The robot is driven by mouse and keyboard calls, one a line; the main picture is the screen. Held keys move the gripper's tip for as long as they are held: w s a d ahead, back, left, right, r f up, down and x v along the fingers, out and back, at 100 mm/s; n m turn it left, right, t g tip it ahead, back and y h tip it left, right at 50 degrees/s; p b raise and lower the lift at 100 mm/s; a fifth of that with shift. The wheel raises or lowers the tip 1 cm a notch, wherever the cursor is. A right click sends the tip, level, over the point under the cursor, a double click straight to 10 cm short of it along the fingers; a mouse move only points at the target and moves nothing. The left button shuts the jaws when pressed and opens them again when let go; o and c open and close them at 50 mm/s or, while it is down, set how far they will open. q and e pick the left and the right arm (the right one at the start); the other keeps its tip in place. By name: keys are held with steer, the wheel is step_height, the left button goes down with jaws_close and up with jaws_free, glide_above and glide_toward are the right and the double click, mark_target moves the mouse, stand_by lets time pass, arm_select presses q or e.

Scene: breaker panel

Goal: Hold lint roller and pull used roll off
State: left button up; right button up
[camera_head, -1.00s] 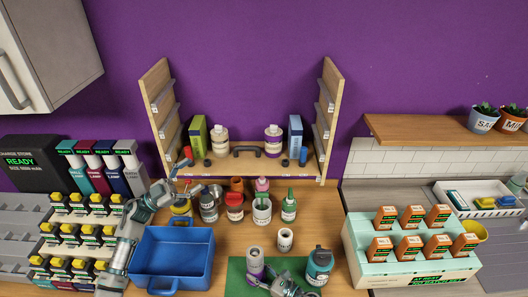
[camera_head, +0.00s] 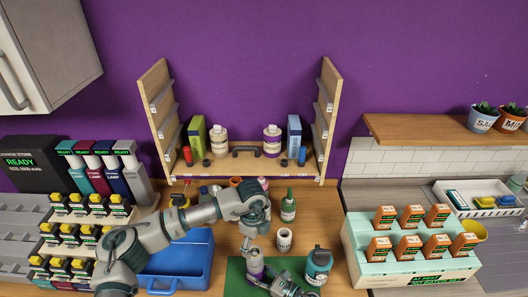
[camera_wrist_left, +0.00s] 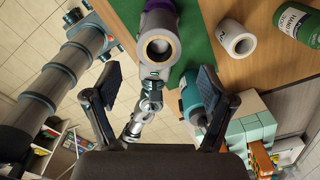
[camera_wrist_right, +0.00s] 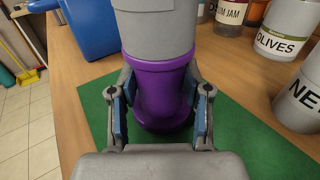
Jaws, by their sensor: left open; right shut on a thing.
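The lint roller stands upright on the green mat (camera_head: 238,272). Its grey used roll (camera_wrist_right: 155,30) sits on the purple handle (camera_wrist_right: 160,95). My right gripper (camera_wrist_right: 160,110) is shut around the handle. My left gripper (camera_head: 254,242) is open above the roll, pointing down. The left wrist view looks onto the roll's hollow end (camera_wrist_left: 160,47), ahead of the open fingers (camera_wrist_left: 152,88) and not between them. A white roll (camera_head: 284,239), its label partly readable as "NEW" in the right wrist view (camera_wrist_right: 302,98), stands right of the lint roller.
A blue bin (camera_head: 192,258) stands left, partly behind my left arm. A teal bottle (camera_head: 318,264) stands right of the lint roller, and a green bottle (camera_head: 288,206) behind the white roll. A wooden shelf (camera_head: 245,170) stands at the back.

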mark_target(254, 254)
arm_select(q)
steer(key=shift+a+f, duration=0.2)
steer(key=shift+f, duration=3.3)
steer(key=c, duration=1.3)
